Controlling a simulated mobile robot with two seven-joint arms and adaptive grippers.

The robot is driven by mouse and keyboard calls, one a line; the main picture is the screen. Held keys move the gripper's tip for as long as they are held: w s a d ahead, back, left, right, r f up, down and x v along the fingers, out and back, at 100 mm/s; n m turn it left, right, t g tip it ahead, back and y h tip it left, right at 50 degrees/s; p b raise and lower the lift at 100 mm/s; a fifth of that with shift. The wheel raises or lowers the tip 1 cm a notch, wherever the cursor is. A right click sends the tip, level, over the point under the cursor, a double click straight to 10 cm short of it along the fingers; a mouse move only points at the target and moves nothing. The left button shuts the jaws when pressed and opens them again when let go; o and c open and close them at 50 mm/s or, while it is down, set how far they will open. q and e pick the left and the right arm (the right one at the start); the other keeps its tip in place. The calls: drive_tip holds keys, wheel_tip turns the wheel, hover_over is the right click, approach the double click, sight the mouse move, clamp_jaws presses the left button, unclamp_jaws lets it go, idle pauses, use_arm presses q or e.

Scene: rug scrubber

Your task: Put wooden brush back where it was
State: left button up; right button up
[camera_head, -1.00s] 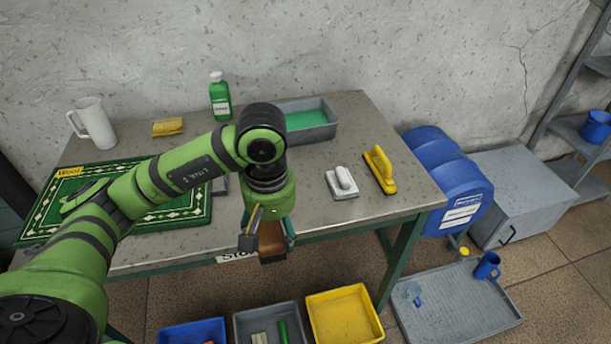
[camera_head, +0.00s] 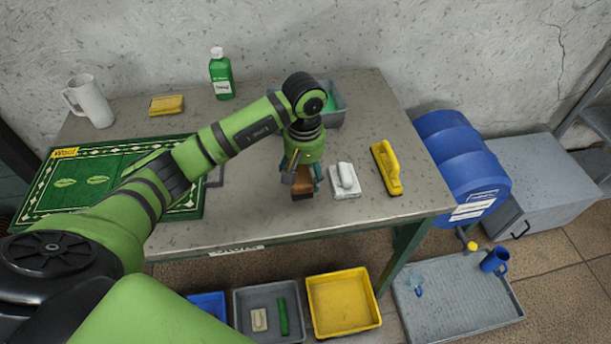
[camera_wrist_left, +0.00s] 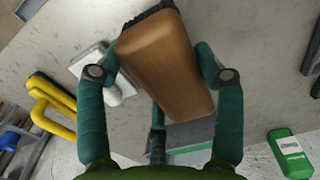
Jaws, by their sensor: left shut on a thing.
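The wooden brush (camera_head: 303,190) is a brown block with dark bristles; it also shows in the left wrist view (camera_wrist_left: 160,65). My left gripper (camera_head: 303,178) is shut on it, with a teal finger on each side in the wrist view (camera_wrist_left: 160,85). The brush is over the grey table (camera_head: 240,222), left of a white brush (camera_head: 345,180) and a yellow-handled brush (camera_head: 387,168). I cannot tell whether it touches the tabletop. My right gripper is not in view.
A green patterned rug (camera_head: 60,195) lies at the table's left. A white jug (camera_head: 92,100), yellow sponge (camera_head: 167,105), green bottle (camera_head: 221,75) and grey tray (camera_head: 335,103) stand along the back. Yellow (camera_head: 345,302) and grey (camera_head: 270,312) bins sit below the front edge.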

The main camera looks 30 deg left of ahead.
use_arm(q)
drive_tip(key=shift+w+a+f, duration=0.15)
drive_tip(key=shift+w+f, duration=0.2)
drive_tip(key=shift+w, duration=0.2)
wheel_tip(320, 180, down, 3)
drive_tip(key=shift+f+p, duration=0.1)
drive_tip(key=shift+p, duration=0.8)
drive_tip(key=shift+f, duration=0.55)
drive_tip(key=o, duration=1.3)
drive_tip(key=shift+o, duration=0.2)
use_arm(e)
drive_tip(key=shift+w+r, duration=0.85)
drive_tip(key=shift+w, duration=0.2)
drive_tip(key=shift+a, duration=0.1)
